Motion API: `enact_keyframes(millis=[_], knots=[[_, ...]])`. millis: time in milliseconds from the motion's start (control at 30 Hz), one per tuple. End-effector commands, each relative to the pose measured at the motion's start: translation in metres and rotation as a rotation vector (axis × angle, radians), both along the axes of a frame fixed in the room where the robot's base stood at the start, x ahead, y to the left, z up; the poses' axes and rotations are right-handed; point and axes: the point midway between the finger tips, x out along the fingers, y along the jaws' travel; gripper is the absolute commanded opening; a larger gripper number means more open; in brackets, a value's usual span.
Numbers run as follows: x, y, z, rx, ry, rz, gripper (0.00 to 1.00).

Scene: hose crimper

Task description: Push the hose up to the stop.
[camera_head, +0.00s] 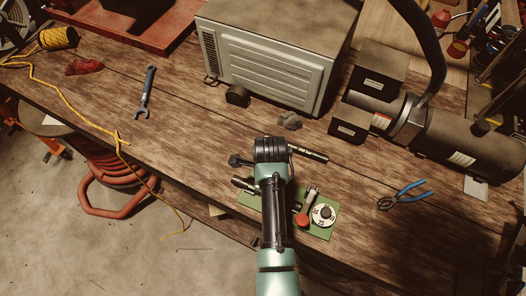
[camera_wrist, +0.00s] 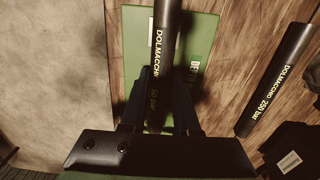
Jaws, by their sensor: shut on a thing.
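A black hose (camera_wrist: 166,30) with lettering ending in "50 bar" lies between the fingers of my gripper (camera_wrist: 162,95), which is shut on it. The hose runs away from me over the green plate (camera_wrist: 199,35) of the crimper. In the head view the green plate (camera_head: 322,232) carries a white numbered dial (camera_head: 323,214) and a lever with a red knob (camera_head: 301,221). My arm covers the plate's middle and hides my fingertips there. I cannot make out the stop or the hose's far end in either view.
A second black hose (camera_wrist: 275,80), marked "250 bar", lies apart on the wooden bench, also in the head view (camera_head: 310,154). Blue pliers (camera_head: 403,194) lie right of the plate. A grey lump (camera_head: 289,121) and a large metal box (camera_head: 268,55) stand behind. A wrench (camera_head: 146,95) lies left.

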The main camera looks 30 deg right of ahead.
Motion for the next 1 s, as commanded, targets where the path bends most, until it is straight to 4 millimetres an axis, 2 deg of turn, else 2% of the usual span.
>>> enact_keyframes(millis=[1000], knots=[[-0.021,-0.017,0.000,0.000,0.003,-0.002,0.00]])
